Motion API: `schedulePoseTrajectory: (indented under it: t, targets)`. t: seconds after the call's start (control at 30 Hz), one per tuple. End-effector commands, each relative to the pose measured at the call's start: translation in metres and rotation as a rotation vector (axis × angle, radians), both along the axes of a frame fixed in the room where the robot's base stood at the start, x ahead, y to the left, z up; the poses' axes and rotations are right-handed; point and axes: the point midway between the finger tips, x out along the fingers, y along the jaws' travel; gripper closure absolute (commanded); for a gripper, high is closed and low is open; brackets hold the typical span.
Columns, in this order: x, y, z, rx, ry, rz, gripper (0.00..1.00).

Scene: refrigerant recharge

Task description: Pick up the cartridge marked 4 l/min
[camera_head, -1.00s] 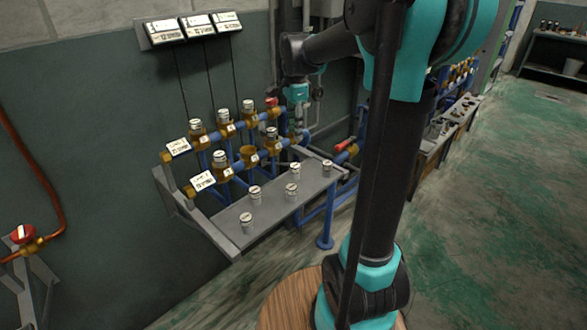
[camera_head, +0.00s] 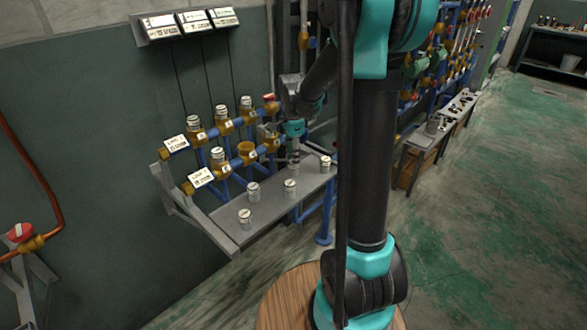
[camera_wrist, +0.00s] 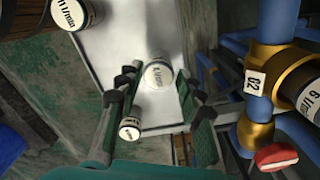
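Several small grey cartridges with white caps stand on the grey shelf (camera_head: 225,222): a front one (camera_head: 245,217), one behind it (camera_head: 254,192), a middle one (camera_head: 290,187) and a right one (camera_head: 325,165). Their marks are unreadable in the head view. My gripper (camera_head: 294,166) points down over the shelf among them. In the wrist view my gripper (camera_wrist: 160,88) is open, its fingers on either side of a white-capped cartridge (camera_wrist: 157,75). That cap reads "l/min", but its number is unclear. Contact cannot be told. A smaller-looking cartridge (camera_wrist: 130,128) shows near the left finger.
Blue pipes with brass fittings (camera_head: 247,153) and seated cartridges (camera_head: 218,157) run behind the shelf. In the wrist view a brass fitting (camera_wrist: 270,85) and red handle (camera_wrist: 276,157) lie right of the fingers. A cartridge (camera_wrist: 75,14) marked in l/min is at top left.

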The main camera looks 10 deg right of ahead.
Motion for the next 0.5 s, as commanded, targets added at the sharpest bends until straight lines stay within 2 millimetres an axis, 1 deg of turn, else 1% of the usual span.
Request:
schedulePoseTrajectory:
  t: [0.1, 0.23, 0.37, 0.5]
  targets:
    - [0.000, -0.002, -0.017, 0.000, 0.000, 0.000, 0.63]
    - [-0.001, -0.002, -0.035, 0.000, 0.000, 0.000, 0.63]
    - [-0.001, -0.002, -0.044, 0.000, 0.000, 0.000, 0.63]
    - [-0.001, -0.002, -0.045, 0.000, 0.000, 0.000, 0.63]
